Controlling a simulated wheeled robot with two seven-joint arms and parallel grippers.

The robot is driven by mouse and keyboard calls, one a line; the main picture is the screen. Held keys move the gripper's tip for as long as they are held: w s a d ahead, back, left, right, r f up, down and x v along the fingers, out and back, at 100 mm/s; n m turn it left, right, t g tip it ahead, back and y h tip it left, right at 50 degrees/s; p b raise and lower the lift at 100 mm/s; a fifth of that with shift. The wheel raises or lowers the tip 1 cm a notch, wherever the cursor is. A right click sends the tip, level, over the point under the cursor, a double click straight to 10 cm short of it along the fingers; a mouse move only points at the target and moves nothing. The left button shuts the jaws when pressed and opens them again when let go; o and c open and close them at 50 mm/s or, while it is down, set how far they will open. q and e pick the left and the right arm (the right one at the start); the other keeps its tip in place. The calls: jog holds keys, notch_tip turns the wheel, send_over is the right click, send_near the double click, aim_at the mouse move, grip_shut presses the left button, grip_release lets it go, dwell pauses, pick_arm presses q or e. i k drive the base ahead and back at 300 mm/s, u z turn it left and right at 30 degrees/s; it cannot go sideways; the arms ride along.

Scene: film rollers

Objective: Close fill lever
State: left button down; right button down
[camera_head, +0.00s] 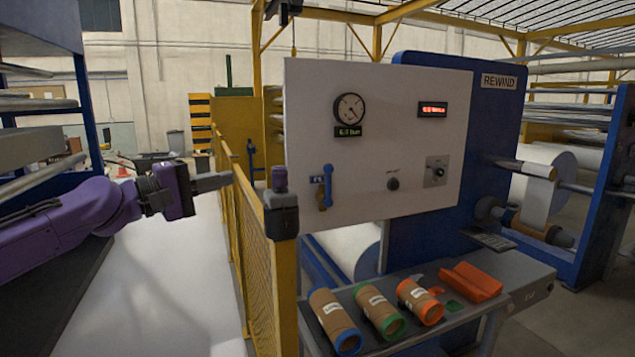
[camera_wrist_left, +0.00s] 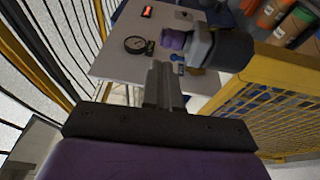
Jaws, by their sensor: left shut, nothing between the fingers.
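The fill lever (camera_head: 328,186) is a blue handle by a small brass fitting, low on the left of the white panel. It stands upright along the panel. In the left wrist view, a small blue part of it (camera_wrist_left: 178,60) shows beyond the fingers. My left gripper (camera_head: 228,178) is left of the panel and the yellow fence, apart from the lever. Its fingers are shut and empty, and point right. They also show in the left wrist view (camera_wrist_left: 163,72). My right gripper is not in view.
A grey block with a purple top (camera_head: 280,205) stands at the yellow fence (camera_head: 255,250), between my left gripper and the lever. The white panel (camera_head: 390,110) carries a round gauge (camera_head: 349,108), a red display (camera_head: 432,109) and knobs. Rollers (camera_head: 335,320) lie on the bench below.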

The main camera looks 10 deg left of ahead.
aim_at(328, 169)
jog(key=i, duration=1)
